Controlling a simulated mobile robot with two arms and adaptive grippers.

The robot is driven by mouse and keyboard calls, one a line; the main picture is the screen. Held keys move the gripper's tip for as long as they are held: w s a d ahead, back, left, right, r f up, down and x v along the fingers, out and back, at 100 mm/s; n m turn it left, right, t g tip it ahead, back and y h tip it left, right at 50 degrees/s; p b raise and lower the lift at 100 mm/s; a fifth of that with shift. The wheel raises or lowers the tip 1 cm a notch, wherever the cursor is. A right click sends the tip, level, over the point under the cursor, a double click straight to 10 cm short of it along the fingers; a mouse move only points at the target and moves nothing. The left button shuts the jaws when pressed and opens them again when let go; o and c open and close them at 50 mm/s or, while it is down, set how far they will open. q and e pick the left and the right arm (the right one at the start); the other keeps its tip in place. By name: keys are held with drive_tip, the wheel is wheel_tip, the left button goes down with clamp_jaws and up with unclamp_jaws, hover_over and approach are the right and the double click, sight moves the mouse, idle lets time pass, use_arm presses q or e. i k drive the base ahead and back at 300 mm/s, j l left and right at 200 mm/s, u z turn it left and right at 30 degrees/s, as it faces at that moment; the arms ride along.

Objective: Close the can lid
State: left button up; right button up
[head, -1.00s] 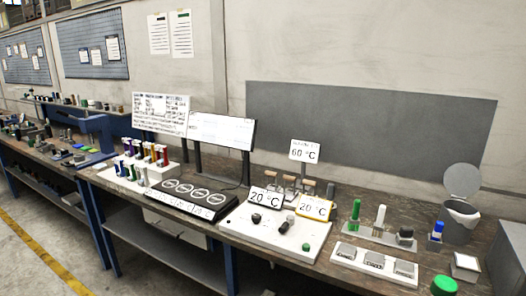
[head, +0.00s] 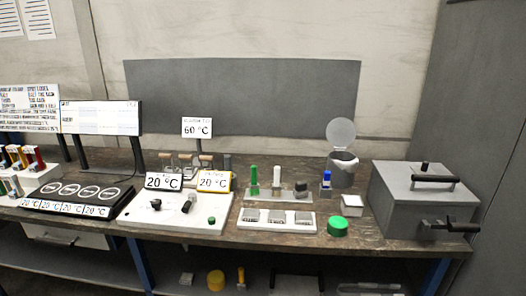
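A grey can (head: 343,170) stands at the back of the workbench, right of the middle in the head view. Its round grey lid (head: 341,132) is open and stands upright above the can's back edge. A white liner shows at the can's rim. Neither of my grippers is in view.
A grey metal box with black handles (head: 425,200) stands right of the can. A small blue-topped item (head: 326,180), a white square box (head: 352,205) and a green round cap (head: 337,226) are near the can's front. A white tray (head: 275,222) lies to the left on the bench (head: 300,247).

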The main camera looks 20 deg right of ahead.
sight(340, 133)
drive_tip(key=z, duration=1.3)
